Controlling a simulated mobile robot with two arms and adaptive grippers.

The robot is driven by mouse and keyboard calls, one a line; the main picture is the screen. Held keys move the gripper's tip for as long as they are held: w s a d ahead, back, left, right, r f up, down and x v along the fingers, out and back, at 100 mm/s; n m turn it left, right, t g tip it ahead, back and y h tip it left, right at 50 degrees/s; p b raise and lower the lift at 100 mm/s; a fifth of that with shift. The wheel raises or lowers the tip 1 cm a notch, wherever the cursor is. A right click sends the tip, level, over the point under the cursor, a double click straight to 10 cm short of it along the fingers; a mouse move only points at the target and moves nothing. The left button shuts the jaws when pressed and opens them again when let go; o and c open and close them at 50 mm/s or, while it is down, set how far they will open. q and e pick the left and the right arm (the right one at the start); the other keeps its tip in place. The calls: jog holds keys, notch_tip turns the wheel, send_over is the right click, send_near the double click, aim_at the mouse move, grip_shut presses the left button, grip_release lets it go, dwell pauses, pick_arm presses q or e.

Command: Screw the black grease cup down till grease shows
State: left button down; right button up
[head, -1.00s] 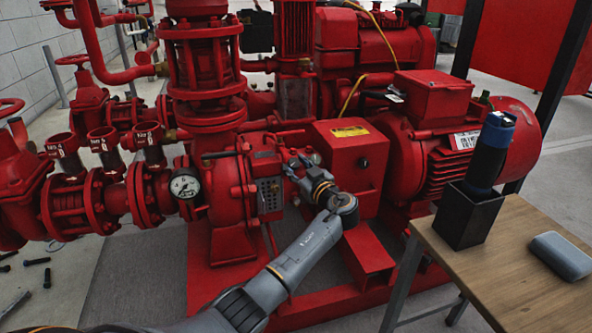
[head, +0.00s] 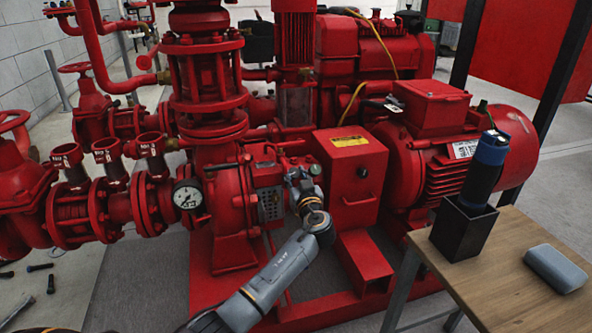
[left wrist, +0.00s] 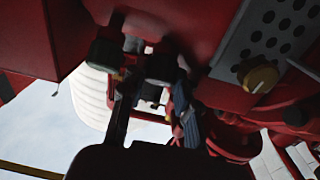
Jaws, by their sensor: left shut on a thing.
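The red pump (head: 225,205) stands in the middle of the head view, with a perforated grey guard (head: 270,205) on its side. My left arm reaches up from below, and my left gripper (head: 296,174) is beside the bearing housing right of the guard. In the left wrist view the gripper (left wrist: 158,98) is shut around the black grease cup (left wrist: 160,67), a dark, shadowed round part between the fingers. The fingers hide part of it. I cannot make out any grease. My right gripper is not in view.
A dark green cap (left wrist: 105,52) sits close beside the gripper. A brass knob (left wrist: 260,77) stands near the guard. The red coupling box (head: 350,165) is close right of my arm. A wooden table (head: 515,285) with a black holder (head: 463,228) stands at right.

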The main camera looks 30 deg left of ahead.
pick_arm(q)
jog(key=shift+m+h, duration=0.3)
jog(key=c, duration=1.3)
grip_release()
